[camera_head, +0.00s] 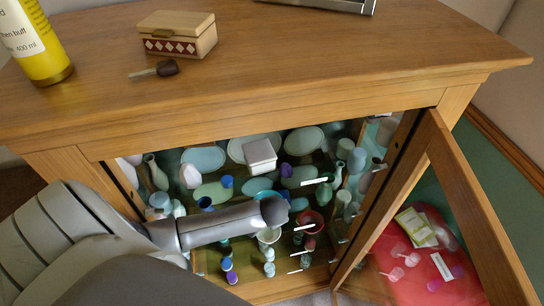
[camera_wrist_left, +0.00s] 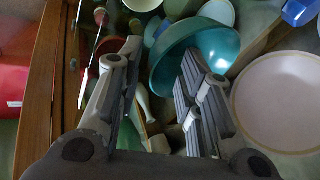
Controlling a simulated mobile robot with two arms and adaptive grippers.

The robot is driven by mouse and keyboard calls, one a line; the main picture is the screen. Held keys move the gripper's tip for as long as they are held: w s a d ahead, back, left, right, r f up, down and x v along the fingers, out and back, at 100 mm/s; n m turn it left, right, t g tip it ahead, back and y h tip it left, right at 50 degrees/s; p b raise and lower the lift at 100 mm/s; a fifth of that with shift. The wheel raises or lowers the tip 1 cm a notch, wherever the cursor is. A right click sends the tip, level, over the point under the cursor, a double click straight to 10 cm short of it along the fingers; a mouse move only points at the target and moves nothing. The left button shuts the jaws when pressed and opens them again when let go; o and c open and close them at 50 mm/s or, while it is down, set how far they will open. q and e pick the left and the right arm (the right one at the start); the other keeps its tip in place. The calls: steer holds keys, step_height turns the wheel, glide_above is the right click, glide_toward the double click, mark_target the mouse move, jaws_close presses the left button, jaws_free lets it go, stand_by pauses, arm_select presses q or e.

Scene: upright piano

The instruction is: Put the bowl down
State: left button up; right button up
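A teal bowl (camera_wrist_left: 190,45) lies just beyond my left gripper (camera_wrist_left: 160,62) in the left wrist view. The two fingers stand wide apart, and the right one overlaps the bowl in the picture. I see no finger closed on its rim; whether one touches it I cannot tell. A pale pink round dish (camera_wrist_left: 285,100) is at the right. In the head view my left arm reaches into the cabinet from the left, and its fingers are hidden. A teal bowl (camera_head: 259,186) shows just above the arm there, probably the same one. My right gripper is out of view.
The wooden cabinet (camera_head: 270,115) is crowded with bottles, cups and dishes, with little free room around the arm. Its glass door (camera_head: 478,205) stands open at the right. On top are a small box (camera_head: 180,40) and a yellow bottle (camera_head: 38,50).

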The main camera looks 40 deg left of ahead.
arm_select(q)
steer(key=shift+v, duration=0.85)
steer(key=s+d+b, duration=0.3)
steer(key=s+d, duration=0.3)
steer(key=s, duration=0.4)
steer(key=shift+s+d+r, duration=0.15)
steer(key=shift+d+r, duration=0.1)
steer(key=shift+d, duration=0.15)
steer(key=s+a+f+g+h, duration=0.1)
steer(key=s+a+f, duration=0.15)
steer(key=f, duration=0.95)
steer(key=s+a+f+g+h, duration=0.1)
steer(key=s+f, duration=0.2)
steer(key=f, duration=0.8)
steer(key=s+f+n, duration=0.1)
steer(key=s+f, duration=0.5)
steer(key=s, duration=0.4)
steer(key=s+d+f+n+g+h, duration=0.1)
steer(key=s+f, duration=0.5)
steer(key=s, duration=0.4)
steer(key=shift+f+g, duration=0.3)
steer(key=shift+f, duration=0.1)
steer(key=shift+d, duration=0.15)
